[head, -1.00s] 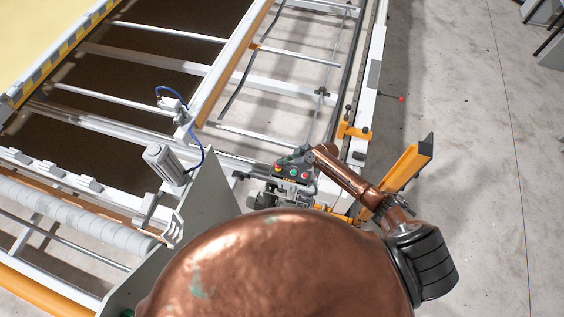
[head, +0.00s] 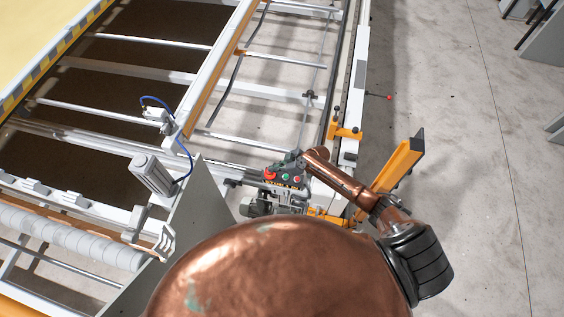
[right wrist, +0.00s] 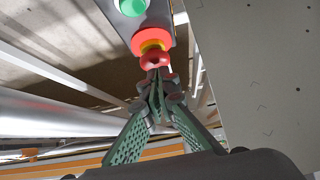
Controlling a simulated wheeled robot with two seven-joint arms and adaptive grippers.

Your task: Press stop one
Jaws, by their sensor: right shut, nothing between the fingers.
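A small control box (head: 284,184) with red and green buttons stands at the machine's near corner in the head view. A larger red stop button (head: 269,174) is at its left end, beside a green button (head: 285,177). In the right wrist view, a red stop button (right wrist: 154,60) with a yellow ring is just beyond my fingertips, with a green button (right wrist: 132,6) farther up. My right gripper (right wrist: 156,77) is shut and empty, its tips at the red knob; I cannot tell whether they touch. In the head view my right gripper (head: 288,160) is small beside the box. My left gripper is not visible.
A grey side plate (head: 190,235) stands left of the box. A motor (head: 153,173) with a blue hose is on the frame. An orange bracket (head: 397,165) rises beside my right arm. Bare concrete floor (head: 460,150) lies to the right.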

